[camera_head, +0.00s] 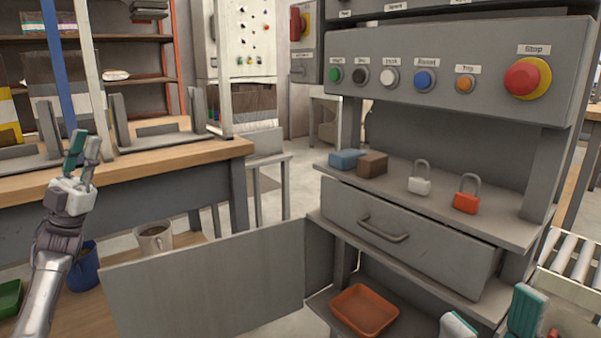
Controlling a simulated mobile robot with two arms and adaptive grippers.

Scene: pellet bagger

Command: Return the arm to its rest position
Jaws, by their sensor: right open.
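My left arm (42,275) comes up from the lower left corner. Its gripper (84,145) points upward in front of the wooden worktop, with teal and pale fingers close together. I cannot tell whether they are shut, and I see nothing held. My right gripper (492,316) shows only in part at the bottom right edge. Its two teal-tipped fingers are wide apart with nothing between them. It is in front of the grey cabinet's lower right side, near the roller conveyor. The rest of my right arm is out of view.
A grey cabinet door (205,285) stands open at lower middle. The drawer (405,240) is shut. An orange tray (365,309) lies on the lower shelf. A white padlock (420,184) and a red padlock (466,201) stand on the upper shelf. Rollers (566,258) are at right.

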